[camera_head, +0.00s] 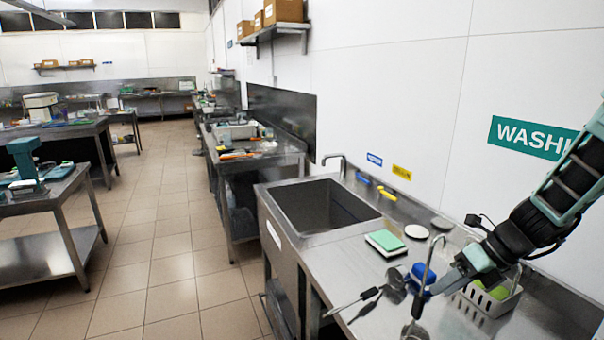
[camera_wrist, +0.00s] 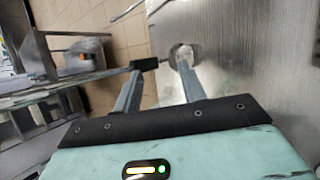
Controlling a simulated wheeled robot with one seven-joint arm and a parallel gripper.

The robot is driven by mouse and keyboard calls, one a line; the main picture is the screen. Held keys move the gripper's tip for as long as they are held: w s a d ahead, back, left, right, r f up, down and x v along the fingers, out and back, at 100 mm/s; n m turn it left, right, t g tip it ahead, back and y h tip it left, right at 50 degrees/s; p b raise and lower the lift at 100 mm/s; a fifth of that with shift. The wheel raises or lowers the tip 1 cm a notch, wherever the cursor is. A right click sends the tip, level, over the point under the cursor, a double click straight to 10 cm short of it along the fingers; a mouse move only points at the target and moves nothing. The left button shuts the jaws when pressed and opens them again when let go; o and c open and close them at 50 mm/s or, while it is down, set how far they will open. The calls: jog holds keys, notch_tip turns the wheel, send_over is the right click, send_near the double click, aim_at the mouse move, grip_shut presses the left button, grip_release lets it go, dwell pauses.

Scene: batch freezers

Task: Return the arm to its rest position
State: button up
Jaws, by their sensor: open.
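My arm (camera_head: 540,220) reaches in from the right over the steel sink counter, bent down toward it. My gripper (camera_head: 438,287) hangs low at its end, close to a blue object (camera_head: 422,277) and a white basket (camera_head: 512,300); I cannot tell whether it touches either. In the wrist view my gripper (camera_wrist: 164,60) has its two fingers apart, with nothing seen held between them.
A sink basin (camera_head: 320,205) lies left of my gripper. A green-topped sponge (camera_head: 385,243), a long utensil with a black grip (camera_head: 368,294) and a thin metal arch (camera_head: 424,275) are near it. The wall (camera_head: 420,90) stands behind. The tiled aisle (camera_head: 160,240) at left is clear.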

jog(key=s+d+r+n+h, duration=0.15)
jog(key=s+n, duration=0.25)
jog(key=n, duration=0.7)
jog(key=s+r+n+h, duration=0.3)
jog(key=s+n, duration=0.2)
jog(key=n, duration=0.5)
jog(key=s+d+r+n+h, duration=0.1)
jog(key=s+r+n+h, duration=0.2)
jog(key=n, duration=0.8)
jog(key=s+a+f+n+b, duration=0.1)
jog(key=s+a+n, duration=0.2)
jog(key=s+a, duration=0.3)
jog(key=s+a+f+n+g+y+b, duration=0.1)
jog(key=s+a+n, duration=0.2)
jog(key=a, duration=0.8)
jog(key=s, duration=0.2)
jog(key=shift+s+g, duration=0.3)
jog(key=shift+s, duration=0.05)
jog(key=shift+s+a+r+n, duration=0.1)
jog(key=shift+s+a+n, duration=0.3)
jog(key=shift+s, duration=0.25)
jog(key=shift+s+a+n, duration=0.3)
jog(key=shift+s+a, duration=0.15)
jog(key=shift+s, duration=0.2)
jog(key=c, duration=0.5)
